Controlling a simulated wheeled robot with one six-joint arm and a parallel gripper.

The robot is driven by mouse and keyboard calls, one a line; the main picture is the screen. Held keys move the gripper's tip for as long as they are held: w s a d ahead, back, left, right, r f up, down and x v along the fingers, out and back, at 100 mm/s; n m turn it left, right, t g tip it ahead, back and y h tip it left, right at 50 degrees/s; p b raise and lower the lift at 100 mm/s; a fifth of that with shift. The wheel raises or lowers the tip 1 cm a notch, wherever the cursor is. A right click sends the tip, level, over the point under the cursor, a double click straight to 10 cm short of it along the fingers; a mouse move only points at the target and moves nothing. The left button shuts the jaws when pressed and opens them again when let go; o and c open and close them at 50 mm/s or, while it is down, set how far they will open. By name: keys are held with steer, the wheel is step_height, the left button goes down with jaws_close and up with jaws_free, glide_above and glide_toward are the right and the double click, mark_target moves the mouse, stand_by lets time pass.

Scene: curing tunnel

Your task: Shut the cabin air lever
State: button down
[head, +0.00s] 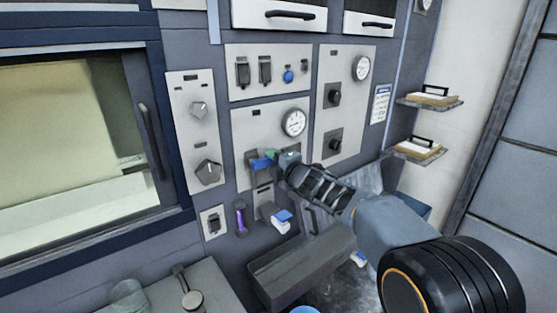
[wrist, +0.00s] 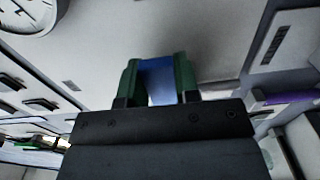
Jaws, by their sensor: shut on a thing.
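A blue lever handle (head: 260,163) sticks out from the pale panel (head: 256,127) below a round gauge; I take it as the cabin air lever, though no label is readable. In the wrist view the blue handle (wrist: 157,80) lies between the green fingers. My gripper (head: 271,157) is shut on the handle, and it also shows at the bottom of the wrist view (wrist: 158,88). The lever's pivot and exact angle are partly hidden behind the fingers and my wrist.
A round gauge (head: 293,122) sits just above the lever. A purple handle (head: 240,218) and a blue-and-white part (head: 282,221) are below. A grey trough (head: 300,266) juts out under the panel. Black knobs (head: 334,95) are to the right.

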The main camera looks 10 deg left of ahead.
steer(key=c, duration=1)
jaws_free()
steer(key=shift+a, duration=0.1)
steer(key=shift+o, duration=0.8)
steer(key=b+v, duration=0.2)
steer(key=v, duration=1.2)
steer(key=shift+w, duration=0.1)
